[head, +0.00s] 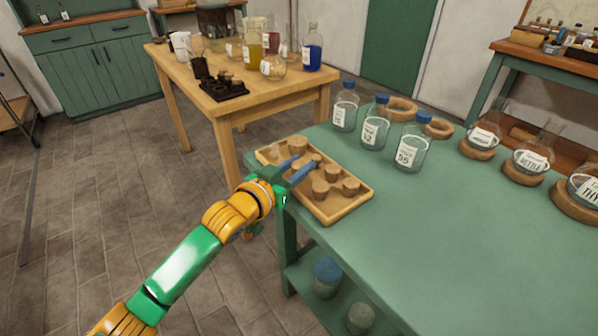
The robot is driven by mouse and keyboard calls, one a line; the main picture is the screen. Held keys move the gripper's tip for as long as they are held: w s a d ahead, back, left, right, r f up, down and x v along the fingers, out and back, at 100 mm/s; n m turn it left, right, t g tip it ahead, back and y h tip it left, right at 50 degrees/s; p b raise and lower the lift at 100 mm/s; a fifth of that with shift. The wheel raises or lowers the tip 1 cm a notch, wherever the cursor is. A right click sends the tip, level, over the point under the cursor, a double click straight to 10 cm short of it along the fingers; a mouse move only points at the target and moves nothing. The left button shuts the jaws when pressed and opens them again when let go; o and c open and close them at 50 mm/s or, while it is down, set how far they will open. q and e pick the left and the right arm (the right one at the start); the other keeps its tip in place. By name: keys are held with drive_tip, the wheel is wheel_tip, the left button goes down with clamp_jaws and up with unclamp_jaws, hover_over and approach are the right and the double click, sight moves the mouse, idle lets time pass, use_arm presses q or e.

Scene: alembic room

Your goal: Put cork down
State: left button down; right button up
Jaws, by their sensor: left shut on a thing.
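A shallow wooden tray (335,212) lies at the near left corner of the green table and holds several brown corks, such as one at its far side (298,145) and one near its front (351,187). My left gripper (301,165) is over the left part of the tray, its blue fingers pointing in among the corks. It is shut on a cork, which the fingers mostly hide. I cannot tell whether that cork touches the tray floor. My right gripper is not in view.
Labelled jars with blue lids (375,131) stand behind the tray. Cork rings (437,128) lie behind them. Round flasks (482,137) sit on cork rings at the right. The middle of the green table (440,220) is clear. A wooden table (195,95) with bottles stands further back.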

use_arm(q)
drive_tip(key=shift+f, duration=0.35)
drive_tip(key=c, duration=0.5)
unclamp_jaws()
drive_tip(key=shift+f, duration=0.15)
